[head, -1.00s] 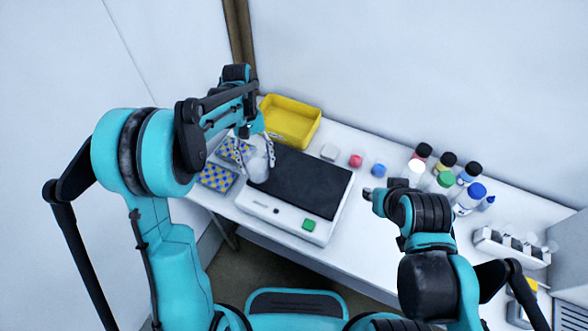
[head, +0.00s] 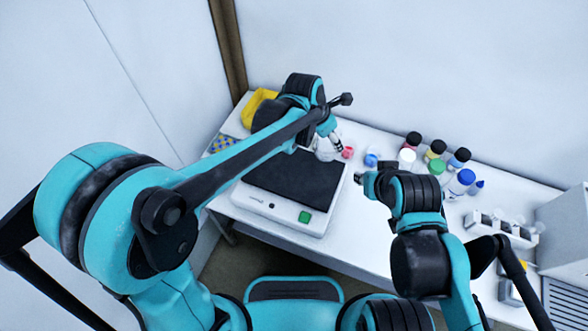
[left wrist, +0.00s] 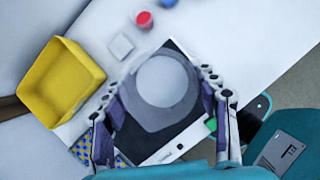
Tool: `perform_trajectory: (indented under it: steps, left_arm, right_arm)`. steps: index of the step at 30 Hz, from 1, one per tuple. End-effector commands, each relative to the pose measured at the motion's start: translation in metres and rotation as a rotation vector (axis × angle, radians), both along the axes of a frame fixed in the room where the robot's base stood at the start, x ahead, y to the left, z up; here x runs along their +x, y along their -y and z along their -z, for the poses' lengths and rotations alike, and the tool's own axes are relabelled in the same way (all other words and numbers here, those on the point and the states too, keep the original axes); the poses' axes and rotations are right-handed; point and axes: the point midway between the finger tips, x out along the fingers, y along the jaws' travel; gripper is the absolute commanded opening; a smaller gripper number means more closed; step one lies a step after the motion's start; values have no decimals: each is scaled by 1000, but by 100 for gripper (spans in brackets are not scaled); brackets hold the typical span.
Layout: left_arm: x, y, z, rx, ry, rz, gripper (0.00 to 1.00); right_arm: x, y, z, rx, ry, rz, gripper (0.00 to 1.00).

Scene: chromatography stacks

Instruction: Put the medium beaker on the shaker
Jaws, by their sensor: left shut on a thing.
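The shaker (head: 295,182) is a white flat device with a black top plate and a green button. The medium beaker (left wrist: 165,85) is clear and greyish; in the left wrist view it sits between my left gripper's fingers (left wrist: 160,98), overlapping the shaker's dark plate.
A yellow bin (left wrist: 62,82) and blue-yellow checkered racks (head: 222,143) lie left of the shaker. A red-capped pot (head: 347,152), a blue one (head: 371,158) and several capped bottles (head: 437,150) stand right. A white rack (head: 500,226) stands farther right.

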Motion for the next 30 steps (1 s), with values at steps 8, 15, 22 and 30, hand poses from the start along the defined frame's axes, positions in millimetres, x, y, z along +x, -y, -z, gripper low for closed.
perform_trajectory:
  steps: [8, 15, 22, 30]
  left_arm:
    - [-5, 17, -7, 0, -1, -153, 16]
    - [-3, -27, 22, 0, -3, -168, 16]
    - [-3, -76, 51, 0, -3, -166, 16]
    - [-3, -97, 63, 0, -3, -161, 16]
  right_arm:
    - [0, 0, 0, 0, 0, 0, 32]
    - [0, 0, 14, 0, 0, 0, 32]
    - [0, 0, 28, 0, 0, 0, 32]
    - [0, 0, 34, 0, 0, 0, 32]
